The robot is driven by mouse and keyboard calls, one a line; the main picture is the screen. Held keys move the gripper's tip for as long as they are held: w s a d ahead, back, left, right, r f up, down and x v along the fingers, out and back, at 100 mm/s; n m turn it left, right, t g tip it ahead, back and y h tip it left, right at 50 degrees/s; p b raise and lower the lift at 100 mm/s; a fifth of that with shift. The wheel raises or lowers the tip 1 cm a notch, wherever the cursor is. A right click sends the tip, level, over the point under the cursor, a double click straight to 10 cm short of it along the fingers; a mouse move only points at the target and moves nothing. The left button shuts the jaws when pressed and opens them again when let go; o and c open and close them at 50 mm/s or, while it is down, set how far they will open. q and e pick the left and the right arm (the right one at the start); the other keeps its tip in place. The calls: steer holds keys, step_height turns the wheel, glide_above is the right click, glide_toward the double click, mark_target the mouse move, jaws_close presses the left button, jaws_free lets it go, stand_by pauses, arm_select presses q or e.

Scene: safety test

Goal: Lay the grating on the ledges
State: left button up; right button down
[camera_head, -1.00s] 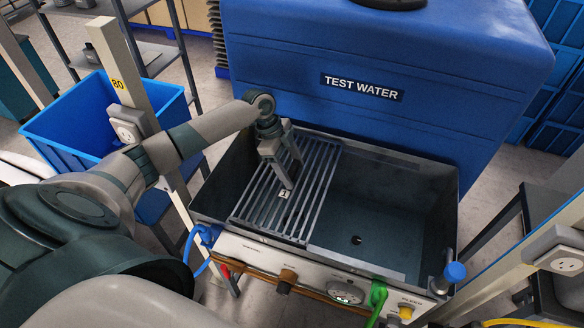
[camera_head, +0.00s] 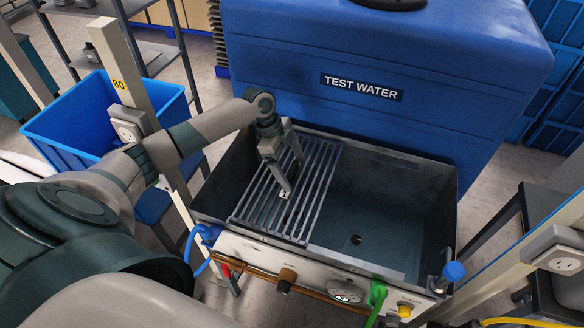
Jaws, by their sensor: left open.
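The grey barred grating (camera_head: 316,190) lies across the left part of the open metal basin (camera_head: 400,215). It looks level and close to the basin's rim, with bars running front to back. Whether it rests fully on the ledges cannot be seen. My left gripper (camera_head: 288,180) is over the grating, pointing down, with its fingers apart. A small pale tag or fingertip pad shows at the lower finger. The gripper hides part of the bars. My right gripper is not in view.
A blue tank labelled TEST WATER (camera_head: 375,50) stands close behind the basin. A blue bin (camera_head: 75,145) and a post with a socket (camera_head: 128,125) are at the left. The basin's right part is open, with a drain hole.

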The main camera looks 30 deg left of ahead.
arm_select(q)
step_height(320, 180, up, 4)
steer(key=p, duration=0.3)
steer(key=shift+r, duration=0.1)
steer(key=d+r+p, duration=0.6)
steer(key=d+p, duration=0.3)
steer(key=d, duration=0.2)
steer(key=shift+d+r, duration=0.2)
steer(key=shift+d, duration=0.15)
steer(key=shift+w, duration=0.1)
